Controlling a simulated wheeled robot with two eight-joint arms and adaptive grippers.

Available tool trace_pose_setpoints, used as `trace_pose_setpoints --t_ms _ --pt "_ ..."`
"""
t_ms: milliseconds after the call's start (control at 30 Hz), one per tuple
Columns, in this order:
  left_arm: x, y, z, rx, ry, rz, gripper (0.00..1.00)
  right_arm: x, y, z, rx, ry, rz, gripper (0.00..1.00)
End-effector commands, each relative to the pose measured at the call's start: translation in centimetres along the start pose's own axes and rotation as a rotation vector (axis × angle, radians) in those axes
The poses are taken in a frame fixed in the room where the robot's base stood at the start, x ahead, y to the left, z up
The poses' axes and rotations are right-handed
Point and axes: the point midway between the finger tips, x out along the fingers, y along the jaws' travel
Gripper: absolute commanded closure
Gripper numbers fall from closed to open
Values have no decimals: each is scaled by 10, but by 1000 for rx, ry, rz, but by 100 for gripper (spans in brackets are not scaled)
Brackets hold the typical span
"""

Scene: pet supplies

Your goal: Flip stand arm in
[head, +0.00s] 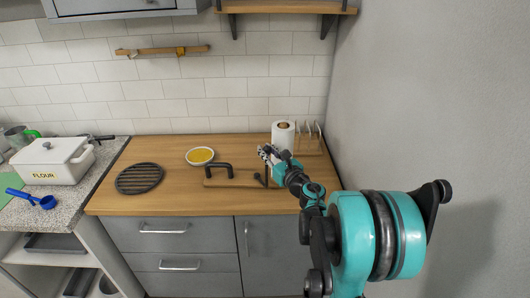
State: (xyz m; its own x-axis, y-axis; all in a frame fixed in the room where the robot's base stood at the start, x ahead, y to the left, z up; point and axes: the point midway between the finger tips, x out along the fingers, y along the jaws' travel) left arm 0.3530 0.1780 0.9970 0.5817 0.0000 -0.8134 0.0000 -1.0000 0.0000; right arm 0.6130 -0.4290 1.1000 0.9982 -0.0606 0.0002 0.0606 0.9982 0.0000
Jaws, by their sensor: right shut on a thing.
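A low stand with a flat wooden base (234,183) lies on the wooden counter. A black arm (218,166) rises at its left end, bent like a handle. A second thin black arm (266,172) stands up at its right end. My right gripper (266,152) is over that right end, and its fingers are shut at the top of the right arm. The contact is small and partly hidden by my wrist. My left gripper is not in view.
A paper towel roll (283,135) and a wooden rack (308,140) stand close behind my right gripper. A yellow-filled bowl (200,156) and a round black trivet (139,178) are to the left. A white flour box (50,162) is farther left. The counter's front strip is clear.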

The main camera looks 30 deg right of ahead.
Motion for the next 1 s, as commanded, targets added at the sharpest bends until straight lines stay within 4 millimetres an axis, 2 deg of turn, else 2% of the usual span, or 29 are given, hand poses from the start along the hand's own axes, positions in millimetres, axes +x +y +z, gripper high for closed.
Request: trace_pose_setpoints --t_ms 567,600,667,1000 --pt "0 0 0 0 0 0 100 0 -1 0 0 0 10 100" --pt "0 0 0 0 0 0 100 0 -1 0 0 0 10 70" --pt "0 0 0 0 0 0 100 0 -1 0 0 0 10 57" --pt "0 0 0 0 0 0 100 -3 -1 0 0 0 9 57"
